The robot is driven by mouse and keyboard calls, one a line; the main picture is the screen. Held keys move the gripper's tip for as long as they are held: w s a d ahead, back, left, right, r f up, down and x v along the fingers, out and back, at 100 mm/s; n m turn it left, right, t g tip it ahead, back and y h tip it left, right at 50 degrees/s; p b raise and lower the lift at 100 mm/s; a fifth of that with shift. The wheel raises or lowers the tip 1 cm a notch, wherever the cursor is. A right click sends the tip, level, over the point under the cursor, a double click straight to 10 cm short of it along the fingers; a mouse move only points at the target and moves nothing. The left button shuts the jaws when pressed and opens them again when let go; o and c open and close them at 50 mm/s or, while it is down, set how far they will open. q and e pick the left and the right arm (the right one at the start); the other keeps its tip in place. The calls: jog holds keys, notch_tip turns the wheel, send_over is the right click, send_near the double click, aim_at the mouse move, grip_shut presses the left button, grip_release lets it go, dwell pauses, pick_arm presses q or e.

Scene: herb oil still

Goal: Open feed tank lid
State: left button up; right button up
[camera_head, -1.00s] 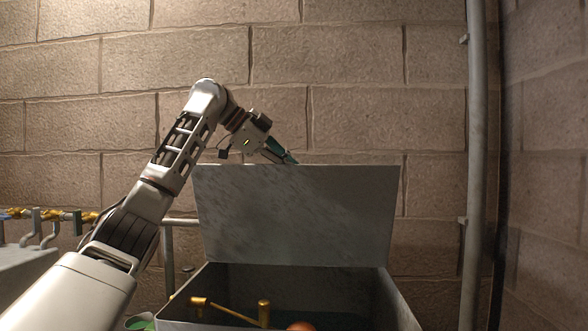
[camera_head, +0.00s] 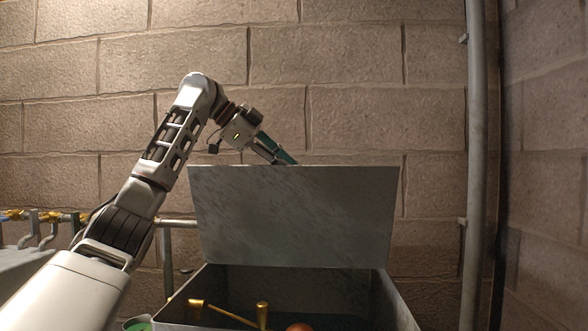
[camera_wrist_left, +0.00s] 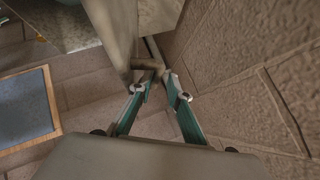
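The feed tank lid (camera_head: 295,215) is a flat grey metal plate standing raised at the back of the tank, its broad face towards the head camera. The feed tank (camera_head: 395,305) is an open grey metal box below it, at the bottom of the head view. My left gripper (camera_head: 284,159) is at the lid's top edge, left of its middle, with the fingertips partly hidden there. In the left wrist view, the green-sided fingers (camera_wrist_left: 160,85) stand apart, with grey metal just beyond their tips. I cannot tell whether they touch the lid. My right gripper is out of view.
Inside the tank are a brass rod with fittings (camera_head: 262,315) and an orange ball (camera_head: 300,327). A vertical pipe (camera_head: 476,150) runs up the wall on the right. Brass valves and pipes are at the far left. A block wall (camera_head: 350,60) stands close behind.

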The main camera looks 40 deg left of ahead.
pick_arm(q)
jog(key=v, duration=1)
jog(key=shift+s+d, duration=0.1)
jog(key=shift+s, duration=0.05)
